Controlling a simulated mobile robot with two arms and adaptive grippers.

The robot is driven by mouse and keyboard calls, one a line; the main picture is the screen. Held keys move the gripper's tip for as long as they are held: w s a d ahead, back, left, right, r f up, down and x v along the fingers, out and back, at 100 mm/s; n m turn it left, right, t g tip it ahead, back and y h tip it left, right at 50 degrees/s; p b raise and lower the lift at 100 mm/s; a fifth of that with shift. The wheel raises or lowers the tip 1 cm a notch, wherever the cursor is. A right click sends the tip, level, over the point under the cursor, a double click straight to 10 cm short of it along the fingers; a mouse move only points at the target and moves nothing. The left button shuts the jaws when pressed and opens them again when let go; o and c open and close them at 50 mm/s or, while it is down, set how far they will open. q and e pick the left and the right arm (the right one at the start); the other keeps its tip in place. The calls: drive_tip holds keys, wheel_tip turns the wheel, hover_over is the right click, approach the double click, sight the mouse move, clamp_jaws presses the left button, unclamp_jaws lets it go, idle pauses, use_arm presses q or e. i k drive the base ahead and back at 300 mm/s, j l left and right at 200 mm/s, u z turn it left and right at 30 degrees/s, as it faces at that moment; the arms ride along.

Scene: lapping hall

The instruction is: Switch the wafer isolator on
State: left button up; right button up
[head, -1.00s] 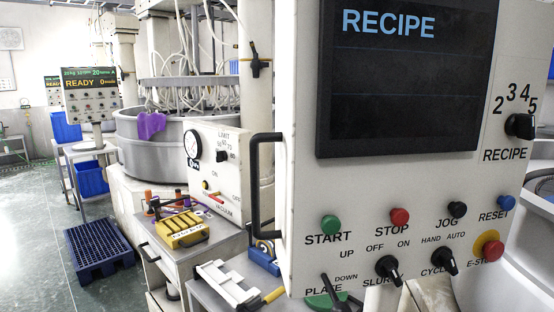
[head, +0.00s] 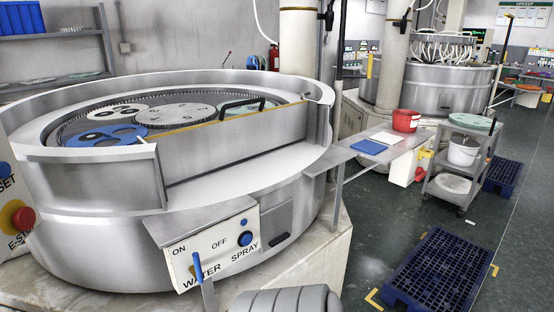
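A white control box (head: 214,247) sits on the front of the big round lapping machine in the head view. It carries the words ON, OFF, WATER and SPRAY; I read no "wafer" label on it. A blue lever handle (head: 197,267) stands nearly upright below and between ON and OFF, nearer ON. I cannot tell which setting it is in. A round blue knob (head: 246,239) sits above SPRAY. Neither of my grippers shows.
The round machine tub (head: 92,240) fills the left. A red E-stop button (head: 22,219) is at the left edge. A side shelf (head: 345,152) holds a red bucket (head: 406,121).

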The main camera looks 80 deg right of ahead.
sight(420, 173)
drive_tip(key=z, duration=3.6)
drive_tip(key=i+l, duration=0.45)
drive_tip(key=i, duration=0.15)
drive_tip(key=i+l, duration=0.45)
drive_tip(key=i, duration=0.2)
drive_tip(key=i+l, duration=0.45)
drive_tip(key=i, duration=0.15)
drive_tip(key=i+l, duration=0.45)
drive_tip(key=i, duration=0.2)
